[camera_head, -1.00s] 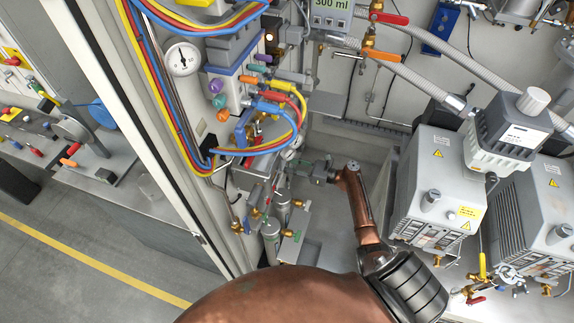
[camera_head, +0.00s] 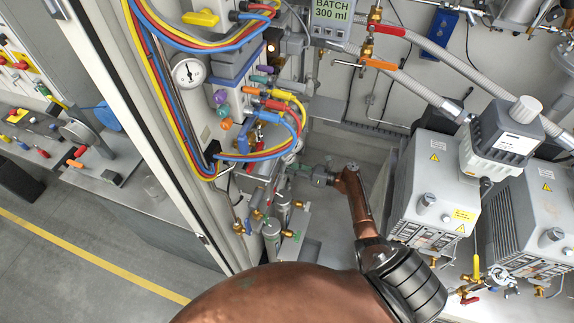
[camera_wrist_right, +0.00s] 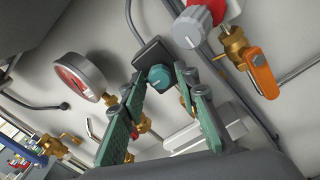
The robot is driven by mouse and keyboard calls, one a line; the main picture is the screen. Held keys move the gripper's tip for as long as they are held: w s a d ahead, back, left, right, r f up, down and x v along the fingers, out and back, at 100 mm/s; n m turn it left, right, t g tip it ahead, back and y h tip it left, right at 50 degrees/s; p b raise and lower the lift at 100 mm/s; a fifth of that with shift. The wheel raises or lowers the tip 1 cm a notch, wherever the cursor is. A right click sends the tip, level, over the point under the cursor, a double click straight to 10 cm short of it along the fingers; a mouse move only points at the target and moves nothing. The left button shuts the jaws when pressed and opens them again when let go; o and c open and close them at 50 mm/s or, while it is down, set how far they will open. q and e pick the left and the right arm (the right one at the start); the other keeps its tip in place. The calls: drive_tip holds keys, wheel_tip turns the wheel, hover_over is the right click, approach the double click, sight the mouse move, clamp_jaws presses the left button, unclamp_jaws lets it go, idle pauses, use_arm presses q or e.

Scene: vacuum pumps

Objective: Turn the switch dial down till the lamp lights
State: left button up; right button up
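A teal dial (camera_wrist_right: 159,78) with a light pointer line sits on a dark square plate in the right wrist view. My right gripper (camera_wrist_right: 163,82) has its two green fingers apart, with the dial showing between their tips. I cannot tell whether the fingers touch it. In the head view my right gripper (camera_head: 312,176) is small and partly hidden, low beside the hoses; I cannot make out the dial there. A small round lamp (camera_head: 271,47) on a dark housing shows a pale orange glow in the head view. I cannot be sure it is the task's lamp. My left gripper is not in view.
Coloured hoses (camera_head: 262,150) and a gauge (camera_head: 188,72) crowd the cabinet's left side. Grey pumps (camera_head: 435,190) stand at the right.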

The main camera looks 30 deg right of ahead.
drive_tip(key=shift+o, duration=0.8)
drive_tip(key=shift+d, duration=0.1)
drive_tip(key=shift+v, duration=0.95)
drive_tip(key=shift+s+p, duration=0.1)
drive_tip(key=shift+p, duration=0.2)
drive_tip(key=p+v, duration=0.1)
drive_tip(key=v, duration=0.4)
drive_tip(key=shift+s+d, duration=0.3)
